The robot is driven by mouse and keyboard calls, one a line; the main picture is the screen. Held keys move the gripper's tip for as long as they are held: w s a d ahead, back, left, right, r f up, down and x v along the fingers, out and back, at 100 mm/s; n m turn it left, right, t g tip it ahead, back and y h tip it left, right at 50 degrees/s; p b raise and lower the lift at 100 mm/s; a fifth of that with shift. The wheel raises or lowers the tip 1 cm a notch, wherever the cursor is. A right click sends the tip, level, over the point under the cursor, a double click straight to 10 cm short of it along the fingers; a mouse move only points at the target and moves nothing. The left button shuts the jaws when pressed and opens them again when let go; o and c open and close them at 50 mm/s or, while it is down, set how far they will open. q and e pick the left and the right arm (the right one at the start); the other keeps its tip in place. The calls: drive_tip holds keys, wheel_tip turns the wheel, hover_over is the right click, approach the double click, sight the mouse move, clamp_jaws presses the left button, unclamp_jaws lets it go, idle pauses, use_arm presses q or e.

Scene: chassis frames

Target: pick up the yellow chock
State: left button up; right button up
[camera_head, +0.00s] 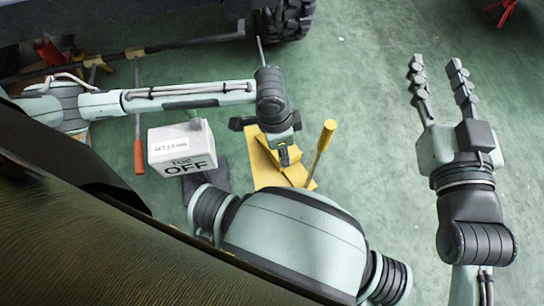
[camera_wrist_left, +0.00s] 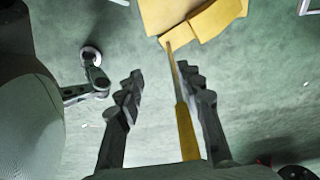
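The yellow chock (camera_head: 262,165) lies on the green floor in the middle of the head view, partly hidden by my left wrist. A yellow handle (camera_head: 322,148) rises beside it. In the left wrist view the chock (camera_wrist_left: 195,18) is at the top, beyond my fingertips. The handle (camera_wrist_left: 187,130) runs up between my fingers toward the chock, nearer the right finger; I cannot tell if it touches. My left gripper (camera_wrist_left: 159,75) is open, its fingers apart. My right gripper (camera_head: 436,65) is open and empty, well to the right over the floor.
A white box (camera_head: 180,148) marked "TOE OFF" stands left of the chock, by a dark mat (camera_head: 207,180). A red-handled tool (camera_head: 138,155) is further left. A vehicle tyre (camera_head: 292,18) is at the top. Open floor lies around my right gripper.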

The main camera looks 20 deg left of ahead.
use_arm(q)
drive_tip(key=o, duration=0.9)
drive_tip(key=shift+c, duration=0.2)
